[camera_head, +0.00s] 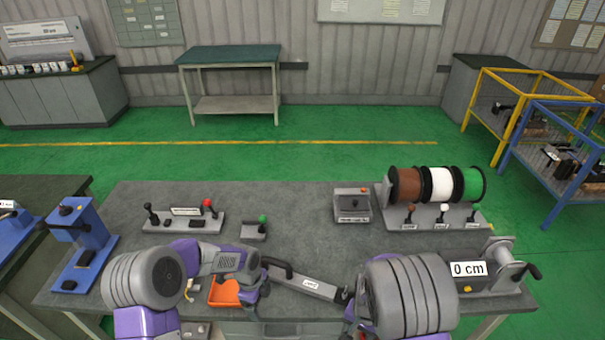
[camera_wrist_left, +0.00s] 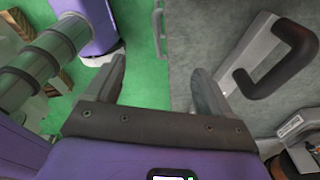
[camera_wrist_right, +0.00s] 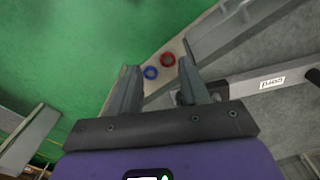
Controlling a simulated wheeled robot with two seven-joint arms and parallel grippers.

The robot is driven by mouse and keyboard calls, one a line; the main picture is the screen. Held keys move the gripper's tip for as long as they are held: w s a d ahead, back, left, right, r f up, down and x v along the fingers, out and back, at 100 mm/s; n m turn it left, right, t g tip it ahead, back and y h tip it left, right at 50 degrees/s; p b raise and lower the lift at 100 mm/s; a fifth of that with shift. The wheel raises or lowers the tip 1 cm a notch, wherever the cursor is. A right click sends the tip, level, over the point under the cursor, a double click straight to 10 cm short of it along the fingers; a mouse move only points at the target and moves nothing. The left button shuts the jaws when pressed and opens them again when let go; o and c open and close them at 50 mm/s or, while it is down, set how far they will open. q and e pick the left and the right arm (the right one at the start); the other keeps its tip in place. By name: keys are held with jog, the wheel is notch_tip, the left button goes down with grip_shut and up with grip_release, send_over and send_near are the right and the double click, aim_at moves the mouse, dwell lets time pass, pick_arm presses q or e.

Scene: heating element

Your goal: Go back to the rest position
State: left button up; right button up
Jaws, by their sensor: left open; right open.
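My left gripper (camera_head: 254,290) is over the front of the grey workbench, near an orange tray. In the left wrist view its fingers (camera_wrist_left: 160,70) are spread, with only green floor and the bench edge between them. My right gripper is at the bench's front, right of the middle, mostly hidden behind its own wrist in the head view. In the right wrist view its fingers (camera_wrist_right: 158,70) are apart and hold nothing.
The grey workbench (camera_head: 300,215) bears a black-handled bar tool (camera_head: 310,286) between my grippers, an orange tray (camera_head: 224,292), a blue press (camera_head: 85,245) and a crank device (camera_head: 490,272). Wire spools (camera_head: 437,184) stand at the back right. The bench's middle is clear.

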jog(key=s+f+n+y, duration=0.1)
jog(key=s+f+n, duration=0.1)
jog(key=s+f, duration=0.65)
pick_arm(q)
jog(key=s+d+f+n+h, duration=0.1)
jog(key=s+f+n+h, duration=0.1)
jog(key=s+f+n, duration=0.7)
jog(key=s+d+f+n+h, duration=0.1)
jog(key=s+d+f+n, duration=0.1)
jog(key=s+n, duration=1.1)
pick_arm(e)
jog(key=s+a+f+n+y, duration=0.1)
jog(key=s+a+f+y, duration=0.25)
jog(key=a, duration=0.25)
pick_arm(q)
notch_tip(320, 180, down, 11)
jog(key=n+b, duration=0.1)
jog(key=b, duration=0.9)
jog(key=shift+w+n+t, duration=0.4)
jog(key=shift+w, duration=0.05)
pick_arm(e)
notch_tip(320, 180, down, 11)
jog(key=t, duration=0.1)
jog(key=shift+w+n, duration=0.3)
pick_arm(q)
jog(key=shift+a, duration=0.1)
pick_arm(e)
jog(key=shift+d+f, duration=0.1)
